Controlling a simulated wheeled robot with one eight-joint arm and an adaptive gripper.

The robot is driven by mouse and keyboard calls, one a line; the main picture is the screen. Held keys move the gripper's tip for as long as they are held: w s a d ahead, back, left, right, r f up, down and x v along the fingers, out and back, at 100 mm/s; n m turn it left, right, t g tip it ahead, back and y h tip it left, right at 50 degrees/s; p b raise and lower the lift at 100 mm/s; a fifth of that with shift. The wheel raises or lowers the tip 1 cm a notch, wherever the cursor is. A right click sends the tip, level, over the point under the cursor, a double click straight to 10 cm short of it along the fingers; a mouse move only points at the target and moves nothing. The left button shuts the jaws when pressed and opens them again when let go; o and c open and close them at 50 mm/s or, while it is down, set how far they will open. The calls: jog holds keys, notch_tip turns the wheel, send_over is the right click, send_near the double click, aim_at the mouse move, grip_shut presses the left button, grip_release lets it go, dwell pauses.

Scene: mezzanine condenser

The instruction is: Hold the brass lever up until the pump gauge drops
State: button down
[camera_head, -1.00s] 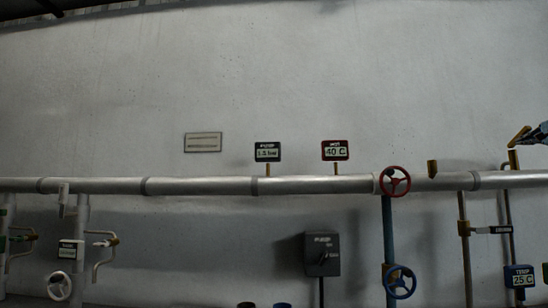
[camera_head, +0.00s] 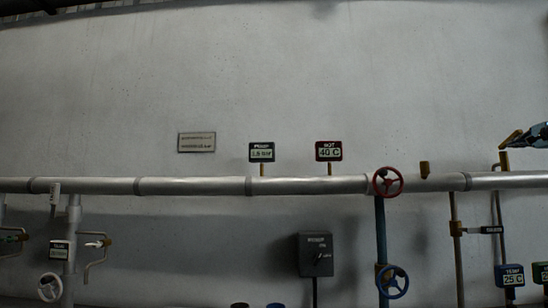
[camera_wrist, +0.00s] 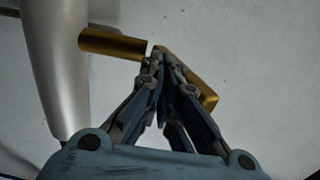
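The brass lever (camera_head: 513,137) stands tilted up to the right above its brass stem on the big pipe, at the right of the head view. In the wrist view the lever (camera_wrist: 207,98) runs down to the right behind my fingers, beside a brass stub (camera_wrist: 112,43). My gripper (camera_wrist: 158,62) has its fingertips together against or very near the lever; I see nothing clearly between them. In the head view my gripper (camera_head: 530,136) is at the lever's raised right end. The pump gauge (camera_head: 262,152) has a greenish frame; its small reading looks like 1.5 or 1.8 bar.
The silver pipe (camera_head: 200,186) runs along the wall, with a red handwheel (camera_head: 387,182) and a blue handwheel (camera_head: 392,281). A hot gauge (camera_head: 329,151) reads 40 C. A grey switch box (camera_head: 316,254) hangs below.

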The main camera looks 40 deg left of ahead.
jog(key=shift+f, duration=3.25)
jog(key=v, duration=1)
